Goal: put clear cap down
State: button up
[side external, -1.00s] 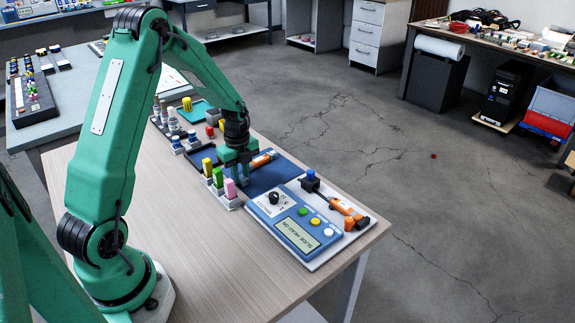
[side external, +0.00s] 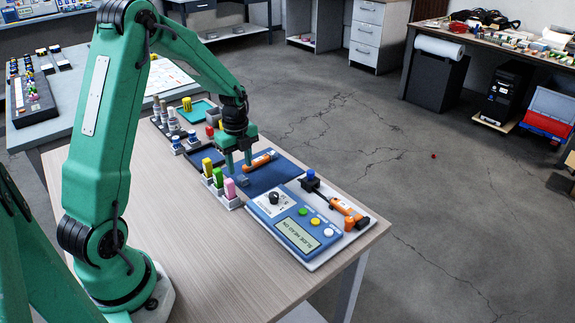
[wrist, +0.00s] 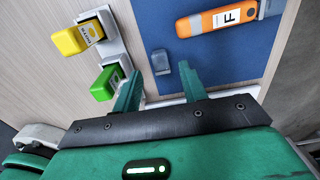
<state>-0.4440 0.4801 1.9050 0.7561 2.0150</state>
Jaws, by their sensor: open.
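The clear cap (wrist: 160,62) is a small greyish see-through piece on the blue mat (wrist: 185,55), near the mat's left edge in the wrist view. It also shows on the mat in the side view (side external: 243,181). My gripper (side external: 239,167) is open and empty just above the mat. In the wrist view its two green fingers (wrist: 160,82) are spread apart, with the cap beyond their tips, between their lines and touching neither as far as I can see. An orange device marked F (wrist: 222,17) lies on the mat beyond the cap.
Yellow (wrist: 70,40), green (wrist: 104,83) and pink (side external: 229,188) blocks stand in grey holders beside the mat. A blue meter box (side external: 293,221) and a second orange device (side external: 346,209) occupy the table's near end. Bare wood lies in front of the holders.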

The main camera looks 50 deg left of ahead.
aim_at(242, 178)
notch_tip(242, 178, up, 8)
dwell(0.4)
dwell(0.5)
jog(key=s+d+r+n+t, duration=0.3)
jog(key=s+d+r+n, duration=0.3)
jog(key=d+r+n, duration=0.35)
jog(key=s+d+r+n+t, duration=0.2)
jog(key=s+d+n, duration=0.6)
jog(key=s, duration=0.3)
jog(key=shift+d+r+t, duration=0.2)
jog(key=shift+d+t, duration=0.1)
jog(key=shift+d, duration=0.35)
